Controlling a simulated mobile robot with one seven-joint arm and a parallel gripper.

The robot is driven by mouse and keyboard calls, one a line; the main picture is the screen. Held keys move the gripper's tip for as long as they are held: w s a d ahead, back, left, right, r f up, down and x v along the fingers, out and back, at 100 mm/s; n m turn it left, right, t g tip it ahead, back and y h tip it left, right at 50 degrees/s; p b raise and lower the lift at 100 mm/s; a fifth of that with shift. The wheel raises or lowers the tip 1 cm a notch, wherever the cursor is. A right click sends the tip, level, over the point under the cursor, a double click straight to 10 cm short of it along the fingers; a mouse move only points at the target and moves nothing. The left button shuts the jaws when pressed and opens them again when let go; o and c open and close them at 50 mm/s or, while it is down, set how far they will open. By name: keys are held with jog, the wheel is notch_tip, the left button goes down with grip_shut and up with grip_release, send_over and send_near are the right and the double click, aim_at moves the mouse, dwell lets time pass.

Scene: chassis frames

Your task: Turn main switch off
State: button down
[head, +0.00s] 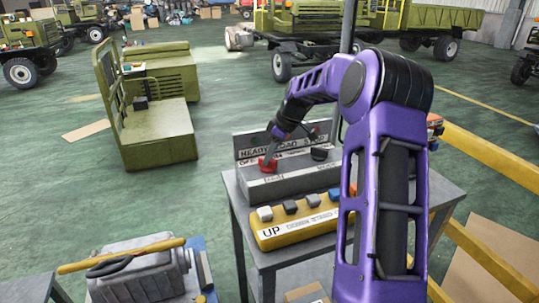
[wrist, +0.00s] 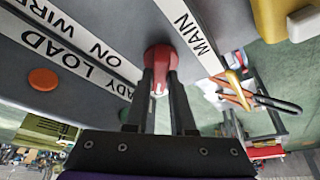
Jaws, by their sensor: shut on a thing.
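The red main switch knob (head: 267,164) sits on the sloped top of a grey control box (head: 290,184), at its left end. In the wrist view the red knob (wrist: 160,56) stands beside a white label reading MAIN (wrist: 195,38). My gripper (head: 271,146) reaches down to the knob from above. In the wrist view both dark fingers of my gripper (wrist: 160,77) are closed on the knob's raised grip. The fingers partly cover the knob, and its exact setting is hard to read. A dark knob (head: 319,153) sits further right on the same box.
Yellow rails (head: 480,160) run at right. Green floor (head: 180,215) is open at left.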

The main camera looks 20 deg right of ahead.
dwell(0.4)
jog(key=c, duration=0.8)
grip_release()
jog(key=shift+o, duration=0.2)
jog(key=shift+r, duration=0.1)
jog(key=v, duration=1.7)
jog(key=shift+p, duration=0.45)
jog(key=shift+d+r, duration=0.1)
